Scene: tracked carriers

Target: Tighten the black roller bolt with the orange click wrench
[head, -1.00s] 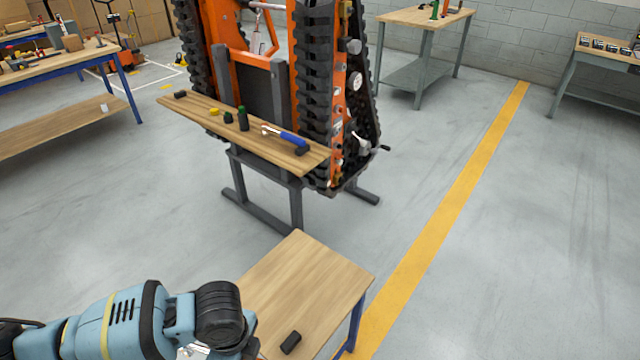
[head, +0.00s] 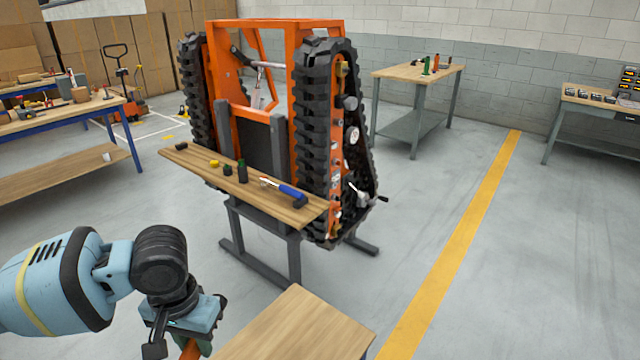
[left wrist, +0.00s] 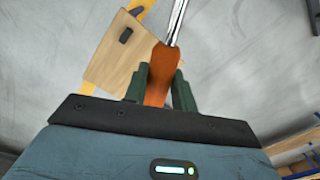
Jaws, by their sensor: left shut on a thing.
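My left gripper (head: 192,340) is at the bottom of the head view. In the left wrist view its dark green fingers (left wrist: 160,90) are shut on the orange handle of the click wrench (left wrist: 161,70). The wrench's bright metal shaft runs out of the top of that view; its head is out of sight. A bit of the orange handle (head: 191,350) shows in the head view. The orange tracked carrier (head: 300,110) stands upright ahead, apart from the wrench. Its right side bears several round fittings; I cannot tell which is the black roller bolt. My right gripper is not in view.
A wooden shelf (head: 205,178) in front of the carrier holds a blue-handled wrench (head: 290,192), a dark green bottle (head: 242,172) and small pieces. A small wooden table (head: 300,330) stands in front. Floor right of the carrier is clear up to a yellow line (head: 450,250).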

